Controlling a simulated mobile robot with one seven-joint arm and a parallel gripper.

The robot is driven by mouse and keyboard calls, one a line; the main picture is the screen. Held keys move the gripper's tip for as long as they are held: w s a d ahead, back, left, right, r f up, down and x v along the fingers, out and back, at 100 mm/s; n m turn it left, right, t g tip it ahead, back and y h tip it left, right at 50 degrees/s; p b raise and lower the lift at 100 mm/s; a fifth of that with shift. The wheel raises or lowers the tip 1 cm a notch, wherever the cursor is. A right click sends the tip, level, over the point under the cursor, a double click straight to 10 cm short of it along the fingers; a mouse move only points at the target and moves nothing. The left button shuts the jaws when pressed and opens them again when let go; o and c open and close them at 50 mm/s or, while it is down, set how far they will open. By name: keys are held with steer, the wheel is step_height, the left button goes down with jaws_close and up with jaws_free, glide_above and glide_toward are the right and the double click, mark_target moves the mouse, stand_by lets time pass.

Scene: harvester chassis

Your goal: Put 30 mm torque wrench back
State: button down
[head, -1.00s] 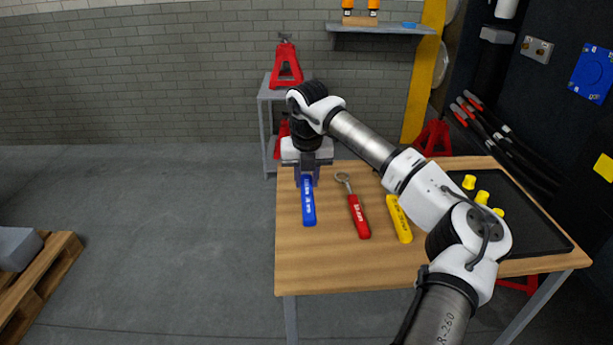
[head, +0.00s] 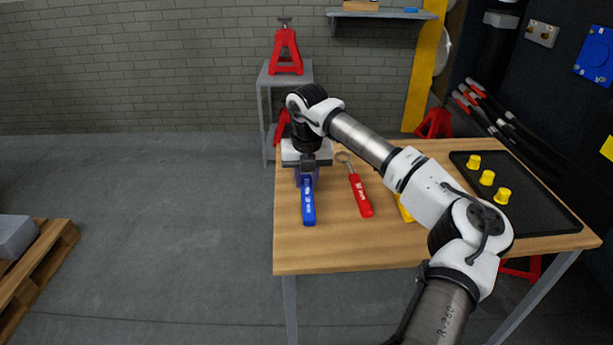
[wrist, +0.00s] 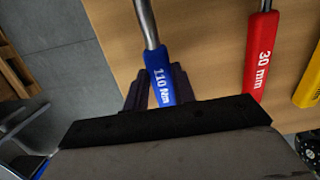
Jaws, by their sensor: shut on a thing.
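A red wrench marked 30 mm (head: 360,195) lies on the wooden table, its ring end toward the back. Its handle shows in the wrist view (wrist: 261,55). The head of the blue wrench is hidden. I cannot tell whether it touches the table.
The wooden table (head: 330,255) has clear room at its front left. A yellow-handled tool (head: 404,209) lies partly behind my arm. A black tray (head: 535,214) with yellow caps (head: 487,178) is at the right. A grey stand with a red jack (head: 286,52) stands behind.

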steer(key=c, duration=1.1)
jaws_free()
steer(key=shift+r, duration=0.1)
steer(key=shift+c, duration=0.2)
steer(key=shift+o, duration=0.3)
step_height(320, 180, up, 14)
steer(key=s, duration=0.2)
steer(key=shift+f+b, duration=0.2)
steer(key=shift+b, duration=0.2)
